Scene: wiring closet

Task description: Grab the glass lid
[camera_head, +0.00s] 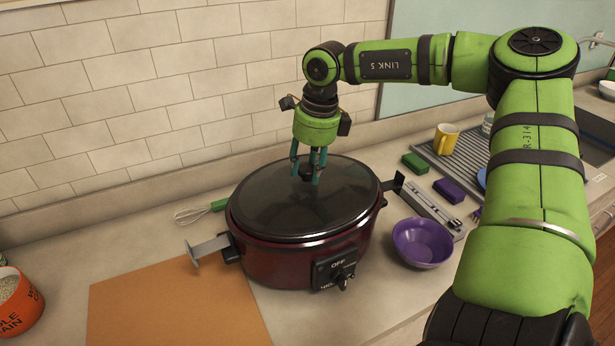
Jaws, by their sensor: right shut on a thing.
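The glass lid (285,207) is dark, oval and see-through, with a small black knob in its middle. It lies on a dark red slow cooker (290,263) and seems to rest on its rim. My right gripper (309,176) comes down from above, its teal fingers shut on the lid's knob, which they partly hide. My left gripper is not in the picture.
An orange board (175,308) lies at the front left, beside an orange-red grain container (18,305). A green-handled whisk (200,211) lies behind the cooker's left. A purple bowl (422,243) and a grey slide-like device (432,207) are at right. A tiled wall stands behind.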

